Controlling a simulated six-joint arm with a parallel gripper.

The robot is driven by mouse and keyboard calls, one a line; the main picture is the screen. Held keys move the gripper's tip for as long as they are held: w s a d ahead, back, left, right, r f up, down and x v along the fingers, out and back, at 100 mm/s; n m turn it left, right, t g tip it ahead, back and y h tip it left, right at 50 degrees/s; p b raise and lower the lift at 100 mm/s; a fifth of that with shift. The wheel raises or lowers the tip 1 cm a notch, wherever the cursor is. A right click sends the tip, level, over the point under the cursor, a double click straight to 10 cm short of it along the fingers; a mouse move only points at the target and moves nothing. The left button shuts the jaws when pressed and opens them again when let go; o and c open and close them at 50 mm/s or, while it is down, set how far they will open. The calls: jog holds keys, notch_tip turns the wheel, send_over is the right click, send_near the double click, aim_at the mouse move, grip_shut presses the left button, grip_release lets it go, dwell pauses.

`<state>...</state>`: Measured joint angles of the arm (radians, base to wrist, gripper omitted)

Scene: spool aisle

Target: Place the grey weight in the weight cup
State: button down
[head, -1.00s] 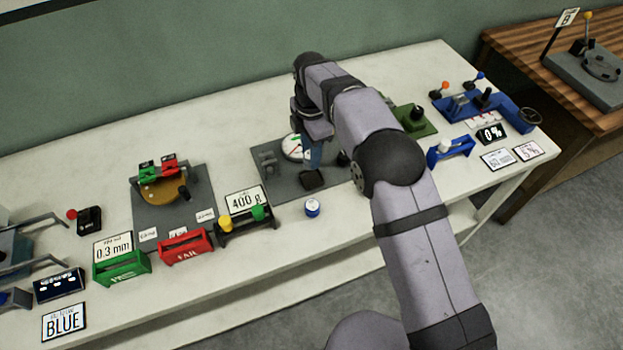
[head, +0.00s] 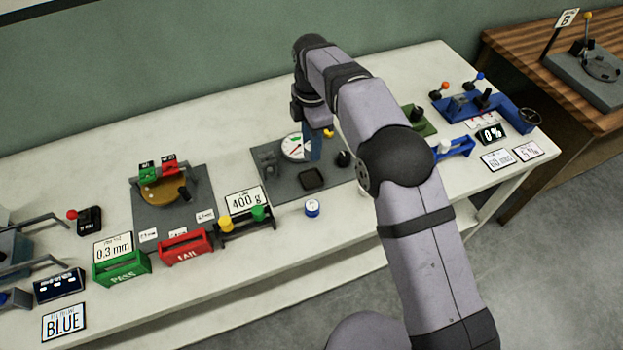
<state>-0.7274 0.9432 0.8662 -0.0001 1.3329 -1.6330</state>
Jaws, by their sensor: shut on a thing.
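My gripper (head: 314,148) is over the grey plate of the dial station, just in front of the white dial (head: 295,147). It is shut, but the thing in its jaws is mostly hidden and I cannot make out what it is. A small yellow-orange piece (head: 328,133) shows right beside the fingers; I cannot tell if it is held. A black square holder with a raised rim (head: 312,179), which may be the weight cup, lies on the plate in front of the gripper and looks empty. I cannot pick out the grey weight.
A rack with yellow and green knobs (head: 246,222) and a 400 g sign (head: 245,200) stands left of the plate. A small blue and white cylinder (head: 312,208) stands in front. A black knob (head: 344,158) is right of the gripper. My arm covers the table to the right.

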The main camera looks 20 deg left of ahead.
jog(key=p, duration=0.3)
send_over(311, 180)
jog(key=shift+f, duration=4.95)
jog(key=shift+f, duration=0.15)
jog(key=c, duration=1.3)
grip_release()
jog(key=shift+d, duration=0.1)
notch_tip(311, 180, up, 12)
jog(key=b, duration=0.3)
